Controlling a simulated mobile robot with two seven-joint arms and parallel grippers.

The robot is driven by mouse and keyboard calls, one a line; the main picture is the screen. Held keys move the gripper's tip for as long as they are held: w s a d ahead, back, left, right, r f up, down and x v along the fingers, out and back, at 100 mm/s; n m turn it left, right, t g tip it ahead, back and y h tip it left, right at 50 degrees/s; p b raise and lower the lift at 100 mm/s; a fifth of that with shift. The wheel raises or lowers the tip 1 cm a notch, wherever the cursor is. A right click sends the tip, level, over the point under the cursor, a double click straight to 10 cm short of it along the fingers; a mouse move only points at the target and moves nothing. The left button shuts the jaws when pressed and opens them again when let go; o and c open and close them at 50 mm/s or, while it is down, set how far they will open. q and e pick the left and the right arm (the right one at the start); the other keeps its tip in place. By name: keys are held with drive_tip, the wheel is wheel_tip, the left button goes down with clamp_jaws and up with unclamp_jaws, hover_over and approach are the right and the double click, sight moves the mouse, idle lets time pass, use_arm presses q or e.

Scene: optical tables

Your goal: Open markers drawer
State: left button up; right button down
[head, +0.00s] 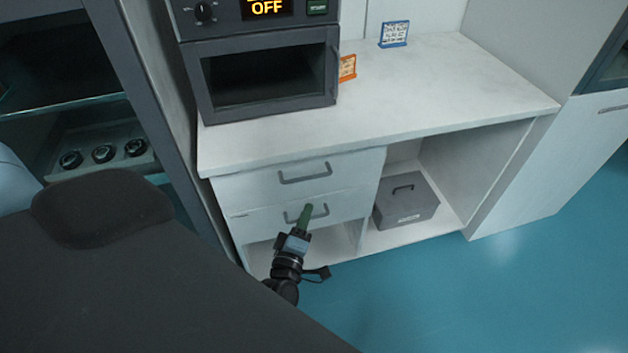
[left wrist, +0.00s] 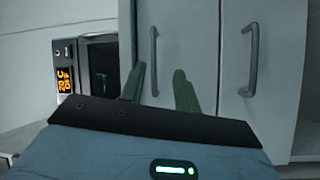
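Two white drawers sit under the counter, the upper drawer (head: 250,187) and the lower drawer (head: 253,222). Both look shut. No readable label tells which is the markers drawer. The upper handle (head: 305,174) is a dark bar, and it also shows in the left wrist view (left wrist: 154,45). The lower handle (left wrist: 251,60) is to its right there. My left gripper (head: 306,209) is in front of the drawers, overlapping the lower handle in the head view. In the left wrist view its green fingers (left wrist: 159,70) are apart, lined up either side of the upper handle. Contact is not visible. My right gripper is not in view.
An oven-like device (head: 265,82) reading OFF stands on the counter (head: 440,95). Small orange (head: 347,68) and blue (head: 394,34) signs stand there too. A grey lidded box (head: 405,202) sits in the open bay right of the drawers. The blue floor (head: 430,290) in front is clear.

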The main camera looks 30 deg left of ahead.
sight(308, 178)
use_arm(q)
drive_tip(key=w+n+y, duration=0.1)
drive_tip(key=a+n+y, duration=0.1)
drive_tip(key=n, duration=0.1)
drive_tip(key=w+a+r+n+y, duration=0.1)
drive_tip(key=shift+w+n+b, duration=0.3)
drive_tip(key=shift+w, duration=0.05)
drive_tip(key=shift+b+x, duration=0.5)
drive_tip(key=shift+x, duration=3.45)
clamp_jaws()
